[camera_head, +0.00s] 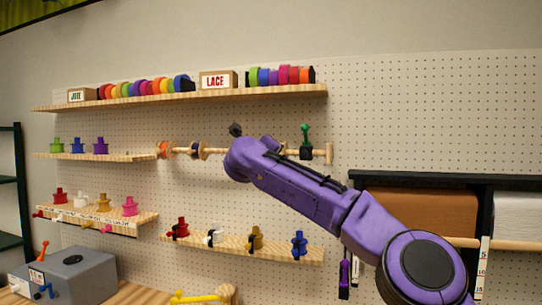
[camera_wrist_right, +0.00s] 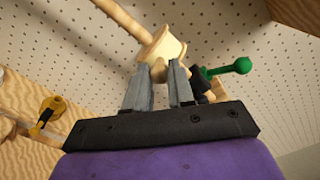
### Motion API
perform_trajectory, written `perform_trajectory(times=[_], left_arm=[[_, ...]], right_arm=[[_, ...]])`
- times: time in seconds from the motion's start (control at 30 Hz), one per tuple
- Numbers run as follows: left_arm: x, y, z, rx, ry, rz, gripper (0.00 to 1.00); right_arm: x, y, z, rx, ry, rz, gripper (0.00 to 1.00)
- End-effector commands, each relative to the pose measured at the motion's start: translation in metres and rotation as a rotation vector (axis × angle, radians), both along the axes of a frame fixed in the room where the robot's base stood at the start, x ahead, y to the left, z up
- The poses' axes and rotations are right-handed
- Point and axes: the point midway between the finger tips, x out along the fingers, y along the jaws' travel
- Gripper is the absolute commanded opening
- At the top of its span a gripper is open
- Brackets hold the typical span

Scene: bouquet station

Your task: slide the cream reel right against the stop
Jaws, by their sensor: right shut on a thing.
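The cream reel (camera_wrist_right: 163,46) sits on the wooden rod (camera_wrist_right: 122,17) in the right wrist view. My right gripper (camera_wrist_right: 167,67) is shut on its near side, with the grey fingers close together. The stop, with a green handle (camera_wrist_right: 226,70) and a dark body, is just right of the fingers. It also shows in the head view (camera_head: 305,142) near the rod's right end. I cannot tell whether reel and stop touch. In the head view my purple right arm hides the cream reel and the gripper. My left gripper is not in view.
A shelf (camera_head: 230,95) of ribbon rolls runs above the rod. A lower shelf (camera_head: 245,247) holds several small coloured items below. A pegboard is behind.

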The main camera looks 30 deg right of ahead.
Motion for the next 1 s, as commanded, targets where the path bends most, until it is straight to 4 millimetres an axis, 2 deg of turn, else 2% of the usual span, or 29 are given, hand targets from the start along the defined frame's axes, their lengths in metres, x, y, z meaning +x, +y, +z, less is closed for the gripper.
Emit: perform_trajectory(times=[0.03, 0.1, 0.2, 0.53, 0.57, 0.63, 0.9, 1.0], left_arm=[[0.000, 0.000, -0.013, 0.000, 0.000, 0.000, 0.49], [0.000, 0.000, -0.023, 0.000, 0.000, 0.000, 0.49], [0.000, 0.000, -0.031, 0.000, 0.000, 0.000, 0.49], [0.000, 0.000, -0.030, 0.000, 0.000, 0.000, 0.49], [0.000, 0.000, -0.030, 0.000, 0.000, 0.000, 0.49], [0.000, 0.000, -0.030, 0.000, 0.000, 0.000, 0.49], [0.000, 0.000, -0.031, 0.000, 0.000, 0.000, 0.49], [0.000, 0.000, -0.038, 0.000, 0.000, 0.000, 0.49]], right_arm=[[-0.008, -0.008, -0.004, 0.000, -0.007, -0.004, 0.00], [-0.017, -0.017, -0.005, -0.002, -0.007, -0.006, 0.00], [-0.028, -0.026, -0.003, -0.001, -0.006, -0.004, 0.00], [-0.033, -0.029, 0.002, -0.001, -0.004, -0.004, 0.00], [-0.033, -0.029, 0.002, -0.001, -0.004, -0.004, 0.26], [-0.033, -0.029, 0.002, -0.001, -0.005, -0.004, 0.49], [-0.032, -0.028, 0.001, -0.001, -0.002, -0.002, 0.49], [-0.037, -0.022, -0.002, -0.002, -0.004, -0.001, 0.49]])
